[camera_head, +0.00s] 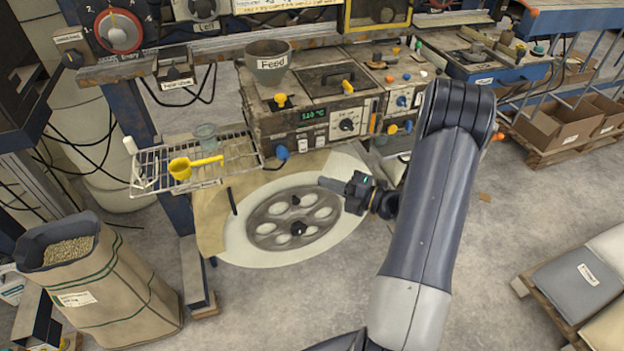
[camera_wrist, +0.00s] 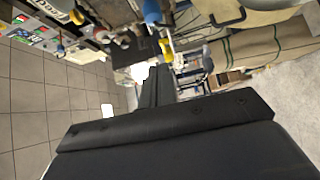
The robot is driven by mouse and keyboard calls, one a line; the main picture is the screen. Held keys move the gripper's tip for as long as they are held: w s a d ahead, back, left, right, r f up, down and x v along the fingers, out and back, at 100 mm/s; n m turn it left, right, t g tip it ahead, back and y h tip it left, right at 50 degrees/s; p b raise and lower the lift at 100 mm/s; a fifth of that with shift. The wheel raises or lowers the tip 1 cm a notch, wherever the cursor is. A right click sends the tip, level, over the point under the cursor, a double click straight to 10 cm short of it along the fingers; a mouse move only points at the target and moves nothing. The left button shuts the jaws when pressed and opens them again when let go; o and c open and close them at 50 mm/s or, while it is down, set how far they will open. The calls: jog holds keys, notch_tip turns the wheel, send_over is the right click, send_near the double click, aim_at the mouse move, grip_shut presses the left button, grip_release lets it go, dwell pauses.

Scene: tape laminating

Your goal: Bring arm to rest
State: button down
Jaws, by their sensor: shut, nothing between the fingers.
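My gripper (camera_head: 328,184) is at the end of my arm, near the middle of the head view. Its fingers point left and are shut with nothing between them. It appears above the right side of the pale round plate with the grey spoked wheel (camera_head: 294,219); the exact height is hard to tell. In the wrist view my gripper (camera_wrist: 160,75) shows as dark closed fingers pointing away from the camera. My arm rises on the right and bends down toward the wheel.
A machine with a feed funnel (camera_head: 268,62) and knobs stands behind my gripper. A wire rack (camera_head: 150,178) with a yellow scoop (camera_head: 188,166) is at left. A pellet sack (camera_head: 95,280) stands lower left, and a pallet with bags (camera_head: 575,290) lower right.

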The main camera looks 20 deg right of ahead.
jog(key=shift+s+d, duration=0.5)
jog(key=p, duration=0.2)
send_near(282, 159)
jog(key=a, duration=0.4)
jog(key=w, duration=0.4)
jog(key=shift+w+a+r, duration=0.1)
jog(key=shift+w+a, duration=0.1)
jog(key=shift+w, duration=0.05)
